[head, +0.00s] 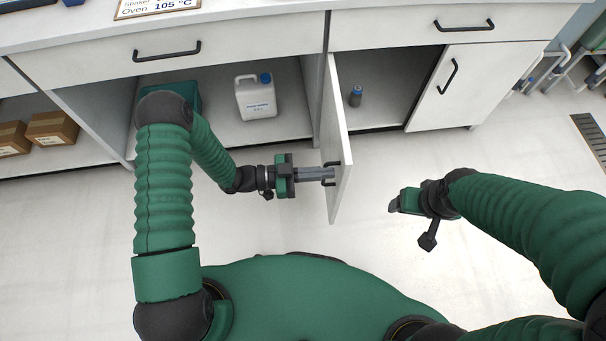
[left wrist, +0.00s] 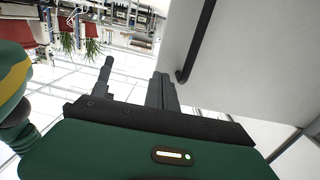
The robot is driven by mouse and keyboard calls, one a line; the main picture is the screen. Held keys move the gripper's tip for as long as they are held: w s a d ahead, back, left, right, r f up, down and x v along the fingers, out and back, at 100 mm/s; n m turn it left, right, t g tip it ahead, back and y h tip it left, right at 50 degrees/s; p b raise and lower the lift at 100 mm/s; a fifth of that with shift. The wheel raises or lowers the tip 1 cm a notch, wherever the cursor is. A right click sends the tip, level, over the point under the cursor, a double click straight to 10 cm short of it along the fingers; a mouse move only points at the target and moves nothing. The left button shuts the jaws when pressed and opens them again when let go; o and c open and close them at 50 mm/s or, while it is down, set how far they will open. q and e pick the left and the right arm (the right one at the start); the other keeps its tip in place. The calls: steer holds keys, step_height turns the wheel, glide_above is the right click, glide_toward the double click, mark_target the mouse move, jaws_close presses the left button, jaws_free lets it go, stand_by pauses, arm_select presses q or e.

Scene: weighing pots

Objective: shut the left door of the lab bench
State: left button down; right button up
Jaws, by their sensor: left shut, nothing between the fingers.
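The left door (head: 336,120) of the lab bench is a white panel standing open, swung well out from the bench front. Its dark bar handle (head: 331,164) is on the face turned to the left. The door (left wrist: 235,65) and handle (left wrist: 200,40) fill the right of the left wrist view. My left gripper (head: 331,174) is shut and empty, on the outer-face side of the door, with its fingertips at the handle. I cannot tell whether they touch it. My right gripper (head: 394,206) hangs to the right of the door, apart from it; its finger gap is unclear.
The right door (head: 455,95) is shut. A small blue-capped bottle (head: 355,96) stands in the open compartment. A white jug (head: 256,97) and a green crate (head: 185,94) are in the doorless bay to the left. The floor (head: 385,165) right of the open door is clear.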

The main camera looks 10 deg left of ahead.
arm_select(q)
steer(key=shift+x, duration=0.85)
steer(key=shift+d, duration=0.1)
arm_select(e)
steer(key=shift+f, duration=0.3)
arm_select(q)
steer(key=shift+d, duration=0.1)
